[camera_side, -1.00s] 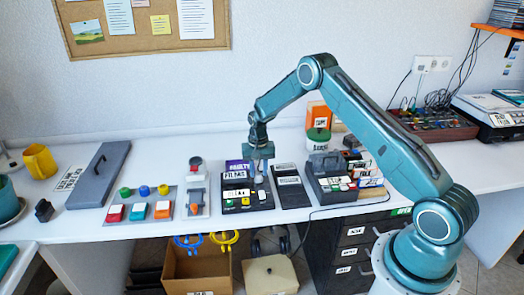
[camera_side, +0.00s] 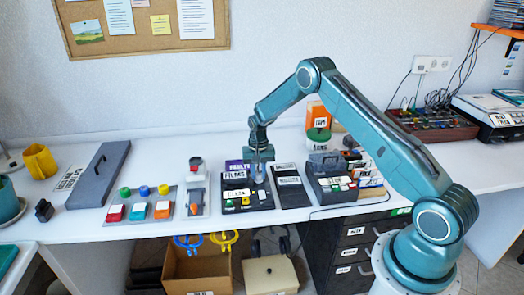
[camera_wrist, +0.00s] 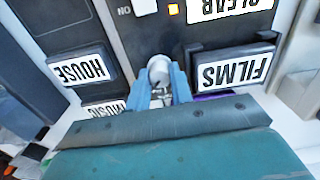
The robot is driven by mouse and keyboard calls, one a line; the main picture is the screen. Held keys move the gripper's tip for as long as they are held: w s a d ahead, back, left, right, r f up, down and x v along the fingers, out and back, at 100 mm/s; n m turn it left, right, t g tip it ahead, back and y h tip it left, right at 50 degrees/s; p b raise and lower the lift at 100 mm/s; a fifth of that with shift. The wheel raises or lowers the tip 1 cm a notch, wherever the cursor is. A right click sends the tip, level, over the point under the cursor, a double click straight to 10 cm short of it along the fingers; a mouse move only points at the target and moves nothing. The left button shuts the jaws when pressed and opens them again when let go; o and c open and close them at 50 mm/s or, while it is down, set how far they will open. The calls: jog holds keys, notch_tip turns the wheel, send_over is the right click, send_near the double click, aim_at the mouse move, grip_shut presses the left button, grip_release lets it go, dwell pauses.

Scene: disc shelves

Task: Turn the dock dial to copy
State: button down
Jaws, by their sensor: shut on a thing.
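The dock (camera_side: 262,202) is a dark box on the white bench, with a yellow button and small white labels on its front. A disc case labelled FILMS (camera_side: 234,175) stands at its back left; its label also shows in the wrist view (camera_wrist: 234,70). My gripper (camera_side: 258,178) points down at the right part of the dock. In the wrist view its blue fingers (camera_wrist: 165,88) are shut on the pale round dial knob (camera_wrist: 158,68). A CLEAR label (camera_wrist: 233,8) and a small lit orange lamp (camera_wrist: 173,9) are near it. The dial's setting cannot be read.
A dark case labelled HOUSE (camera_wrist: 82,68) lies beside the dock. A panel of coloured buttons (camera_side: 140,207) and a red-topped device (camera_side: 196,190) stand to the left. A grey-handled box (camera_side: 325,165) stands to the right.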

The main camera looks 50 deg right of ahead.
jog(key=shift+n, duration=0.3)
jog(key=n, duration=0.3)
jog(key=shift+n, duration=0.3)
jog(key=n, duration=0.4)
jog(key=shift+n, duration=0.3)
jog(key=n, duration=0.8)
jog(key=shift+n, duration=0.4)
jog(key=c, duration=1.5)
grip_release()
